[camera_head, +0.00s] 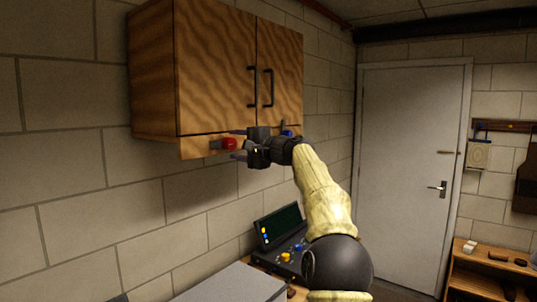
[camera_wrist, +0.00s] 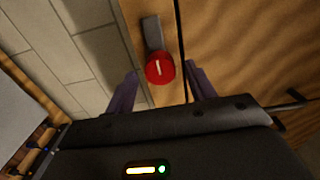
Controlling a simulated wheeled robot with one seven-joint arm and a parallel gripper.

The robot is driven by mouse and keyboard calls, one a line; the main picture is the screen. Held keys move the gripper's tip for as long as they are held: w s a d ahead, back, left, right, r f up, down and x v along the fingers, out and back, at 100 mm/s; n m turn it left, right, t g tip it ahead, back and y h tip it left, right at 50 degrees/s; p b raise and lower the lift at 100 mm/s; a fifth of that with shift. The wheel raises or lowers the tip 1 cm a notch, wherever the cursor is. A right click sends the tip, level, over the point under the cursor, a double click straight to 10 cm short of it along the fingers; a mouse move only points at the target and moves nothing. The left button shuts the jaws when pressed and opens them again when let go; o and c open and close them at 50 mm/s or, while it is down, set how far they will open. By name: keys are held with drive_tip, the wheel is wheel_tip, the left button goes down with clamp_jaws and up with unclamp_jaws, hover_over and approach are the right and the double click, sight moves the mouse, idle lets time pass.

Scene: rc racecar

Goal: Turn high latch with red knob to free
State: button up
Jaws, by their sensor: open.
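The red knob (camera_head: 229,144) is on the lower edge of the wooden wall cabinet (camera_head: 220,70). A short grey latch bar (camera_head: 214,145) extends left from it in the head view. In the wrist view the round red knob (camera_wrist: 160,69) carries a white line mark, and the grey latch bar (camera_wrist: 152,33) extends upward from it. My gripper (camera_head: 238,143) is open at the knob. In the wrist view my gripper's two fingers (camera_wrist: 162,69) are on either side of the knob, with visible gaps. Contact is not seen.
Black door handles (camera_head: 259,87) hang above my gripper. A small blue part (camera_head: 288,132) shows behind my wrist. A console with a dark screen (camera_head: 280,226) stands below. A closed grey door (camera_head: 410,170) and a wooden shelf (camera_head: 485,268) are at the right.

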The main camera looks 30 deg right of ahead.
drive_tip(key=b+v, duration=0.6)
drive_tip(key=v, duration=0.9)
drive_tip(key=w+a+f+g+h+p, duration=0.1)
drive_tip(key=w+a+f+g, duration=0.1)
drive_tip(key=w+a+f, duration=0.3)
drive_tip(key=w+a+f+g, duration=0.1)
drive_tip(key=a+f+g, duration=0.1)
drive_tip(key=f, duration=0.5)
drive_tip(key=s+a+f+n+g+h+p, duration=0.1)
drive_tip(key=a+f+n+g, duration=0.1)
drive_tip(key=a+f, duration=0.45)
drive_tip(key=s+a+f+n+g+h+p, duration=0.1)
drive_tip(key=a+f+g, duration=0.15)
drive_tip(key=f, duration=0.65)
drive_tip(key=s+a+f+n+g+h+p, duration=0.1)
drive_tip(key=s+a+f+n+g, duration=0.2)
drive_tip(key=s+f, duration=0.7)
drive_tip(key=s+a+f+n+g+h+p, duration=0.1)
drive_tip(key=s+a+f+n+g+h, duration=0.1)
drive_tip(key=s+a+f+n, duration=0.5)
drive_tip(key=s+f+g, duration=0.1)
drive_tip(key=s+f, duration=0.3)
drive_tip(key=s, duration=0.4)
drive_tip(key=shift+s+a+f+n, duration=0.2)
drive_tip(key=shift+s+a+n, duration=0.1)
drive_tip(key=shift+a+n, duration=0.1)
